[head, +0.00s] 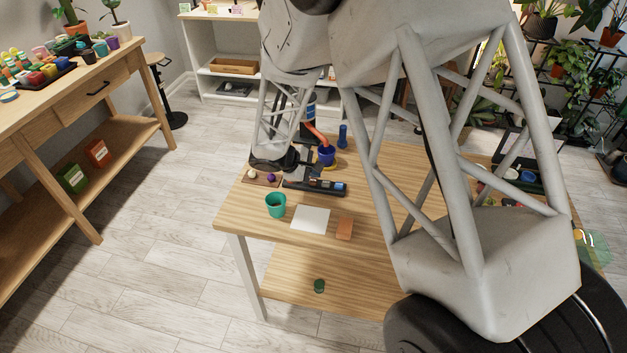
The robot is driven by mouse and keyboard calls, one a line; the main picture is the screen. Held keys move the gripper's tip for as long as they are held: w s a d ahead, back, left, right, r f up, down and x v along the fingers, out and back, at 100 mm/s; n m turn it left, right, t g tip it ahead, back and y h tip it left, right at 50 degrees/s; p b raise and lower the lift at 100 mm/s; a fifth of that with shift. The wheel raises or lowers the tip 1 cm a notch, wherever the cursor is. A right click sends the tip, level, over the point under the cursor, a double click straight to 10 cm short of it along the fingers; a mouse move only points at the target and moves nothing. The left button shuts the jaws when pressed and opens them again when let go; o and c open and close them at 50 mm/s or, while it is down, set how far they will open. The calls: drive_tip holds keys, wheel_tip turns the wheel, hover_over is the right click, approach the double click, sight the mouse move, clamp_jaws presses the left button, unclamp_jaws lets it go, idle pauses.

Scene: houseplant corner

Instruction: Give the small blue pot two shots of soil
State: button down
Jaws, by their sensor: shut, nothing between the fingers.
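A small blue pot (327,157) stands upright on the wooden table, under the end of an orange-red spout (316,134). The spout comes from a dark upright dispenser with a blue part (309,106), mostly hidden behind my arm. I cannot see inside the pot or tell whether it holds soil. My gripper (286,160) is small and dark in this view, just left of the blue pot and by the dispenser's foot. It is shut and empty; its fingertips are hard to make out.
A black tray (300,188) with small items lies in front of the pot. A board (257,180) with small balls is left of it. A green pot (276,206), white sheet (310,219) and orange-brown block (344,229) stand nearer. A blue cylinder (342,135) stands behind right.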

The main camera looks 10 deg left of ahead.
sight(313, 181)
drive_tip(key=shift+f, duration=0.8)
idle(1.4)
drive_tip(key=shift+r, duration=0.95)
drive_tip(key=shift+r, duration=2.45)
drive_tip(key=shift+r, duration=0.1)
idle(1.0)
wheel_tip(313, 181, up, 4)
drive_tip(key=shift+f, duration=0.15)
drive_tip(key=shift+f, duration=0.15)
